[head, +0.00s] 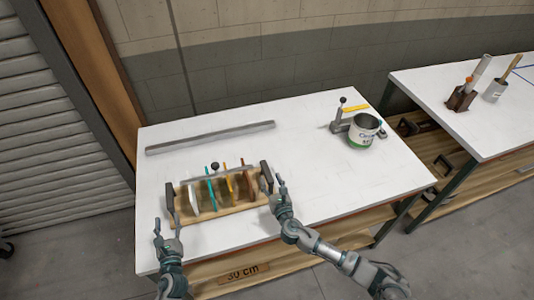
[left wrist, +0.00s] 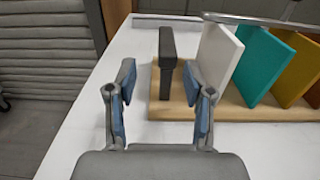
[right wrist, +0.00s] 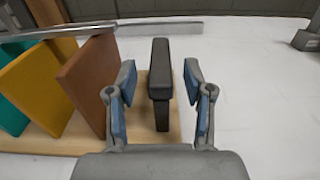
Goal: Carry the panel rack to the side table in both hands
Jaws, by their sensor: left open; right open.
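The panel rack (head: 230,207) stands on the white table, a wooden base holding several upright coloured panels with a dark handle at each end. My left gripper (head: 167,226) is open near the rack's left end. In the left wrist view the rack's left handle (left wrist: 167,75) stands between the open fingers (left wrist: 160,95) but a little beyond them, apart from both. My right gripper (head: 278,190) is open at the rack's right end. In the right wrist view the right handle (right wrist: 161,80) stands between its open fingers (right wrist: 160,95), with no clear contact.
A grey bar (head: 210,137) lies behind the rack. A labelled can (head: 363,130) and a dark clamp-like fixture (head: 340,124) stand at the table's right.

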